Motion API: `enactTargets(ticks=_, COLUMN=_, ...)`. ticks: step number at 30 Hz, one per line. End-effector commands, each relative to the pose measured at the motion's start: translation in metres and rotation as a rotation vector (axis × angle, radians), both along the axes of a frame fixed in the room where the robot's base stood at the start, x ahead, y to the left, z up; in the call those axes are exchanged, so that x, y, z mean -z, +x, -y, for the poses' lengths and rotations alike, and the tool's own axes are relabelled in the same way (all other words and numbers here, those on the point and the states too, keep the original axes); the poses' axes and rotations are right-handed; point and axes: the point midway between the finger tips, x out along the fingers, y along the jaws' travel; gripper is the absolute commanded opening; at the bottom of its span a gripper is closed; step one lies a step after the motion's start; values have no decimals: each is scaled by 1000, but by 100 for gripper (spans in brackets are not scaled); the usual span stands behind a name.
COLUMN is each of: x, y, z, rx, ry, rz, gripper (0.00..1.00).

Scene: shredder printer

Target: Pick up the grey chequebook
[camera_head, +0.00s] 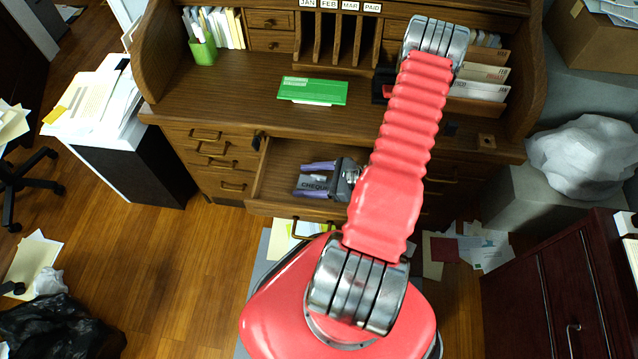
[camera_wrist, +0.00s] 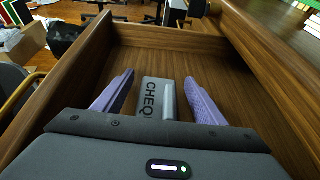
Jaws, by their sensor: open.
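The grey chequebook (camera_head: 309,184) lies in the open desk drawer (camera_head: 274,181), with dark letters reading "CHEQU" on it. In the wrist view the grey chequebook (camera_wrist: 151,96) lies flat on the drawer floor, with part of its lettering visible. My gripper (camera_head: 318,180) reaches into the drawer from the right. Its two purple fingers are apart, one on each side of the chequebook. The wrist view shows my gripper (camera_wrist: 161,92) open, with gaps between the fingers and the chequebook. The near end of the chequebook is hidden behind the gripper body.
The drawer walls (camera_wrist: 80,78) rise close around my gripper. A green chequebook-like booklet (camera_head: 312,91) lies on the wooden desktop (camera_head: 230,88) above the drawer. A green cup (camera_head: 202,50) stands at the back left. A dark cabinet with papers (camera_head: 135,150) stands left of the desk.

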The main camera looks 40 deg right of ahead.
Motion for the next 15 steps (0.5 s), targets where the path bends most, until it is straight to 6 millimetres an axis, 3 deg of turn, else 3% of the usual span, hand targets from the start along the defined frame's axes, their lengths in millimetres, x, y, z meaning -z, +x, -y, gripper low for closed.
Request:
enactTargets(ticks=5, x=0, y=0, z=0, rx=0, ry=0, rz=0, gripper=63)
enactTargets(ticks=15, x=0, y=0, z=0, rx=0, ry=0, rz=0, gripper=40)
